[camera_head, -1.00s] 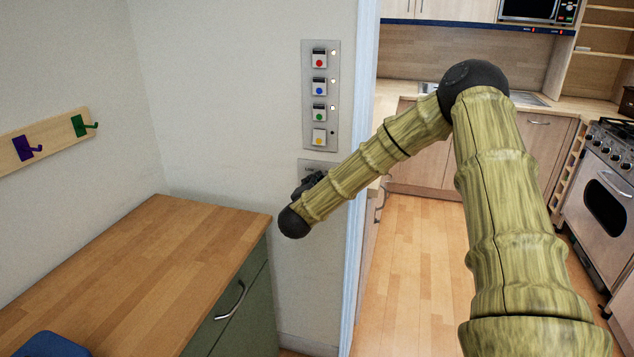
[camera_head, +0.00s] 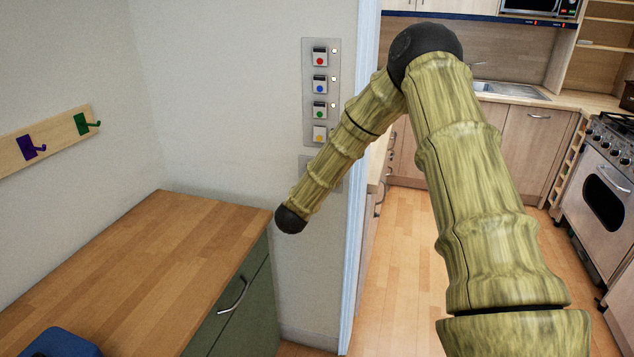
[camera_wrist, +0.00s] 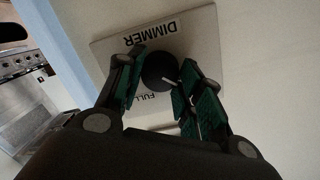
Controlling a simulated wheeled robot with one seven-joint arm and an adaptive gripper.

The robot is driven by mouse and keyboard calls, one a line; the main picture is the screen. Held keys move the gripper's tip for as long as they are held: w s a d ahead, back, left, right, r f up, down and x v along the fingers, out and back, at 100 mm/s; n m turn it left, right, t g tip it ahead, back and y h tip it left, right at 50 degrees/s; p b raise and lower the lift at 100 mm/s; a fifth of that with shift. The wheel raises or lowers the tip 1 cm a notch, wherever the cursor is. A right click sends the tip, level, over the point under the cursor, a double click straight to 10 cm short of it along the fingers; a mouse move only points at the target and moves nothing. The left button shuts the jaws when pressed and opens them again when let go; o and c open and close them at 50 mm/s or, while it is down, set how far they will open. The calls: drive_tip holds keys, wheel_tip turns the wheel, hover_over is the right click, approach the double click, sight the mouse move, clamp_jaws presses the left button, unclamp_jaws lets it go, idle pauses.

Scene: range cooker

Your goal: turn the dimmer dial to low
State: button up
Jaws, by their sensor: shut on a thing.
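The dimmer dial (camera_wrist: 160,70) is a round black knob on a pale wall plate (camera_wrist: 205,45) in the wrist view. The plate reads DIMMER on one side of the knob and FULL on the other. A short white mark shows on the knob, beside the right finger. My gripper (camera_wrist: 160,78) has a finger on each side of the knob and is shut on it. In the head view my arm hides the gripper and the dial. Only a part of the plate (camera_head: 304,161) shows there, below the switch panel.
A switch panel (camera_head: 308,92) with several coloured buttons is on the wall just above. A wooden worktop (camera_head: 150,270) stands at the left with a blue object (camera_head: 62,343) on it. A door frame edge (camera_head: 362,120) is close on the right. A cooker (camera_head: 605,190) is farther right.

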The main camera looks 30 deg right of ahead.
drive_tip(key=shift+s+a+f, duration=0.1)
drive_tip(key=shift+f, duration=0.2)
drive_tip(key=o, duration=1)
drive_tip(key=shift+r, duration=0.1)
drive_tip(key=v, duration=1.1)
drive_tip(key=shift+s+a, duration=0.2)
drive_tip(key=shift+a, duration=0.1)
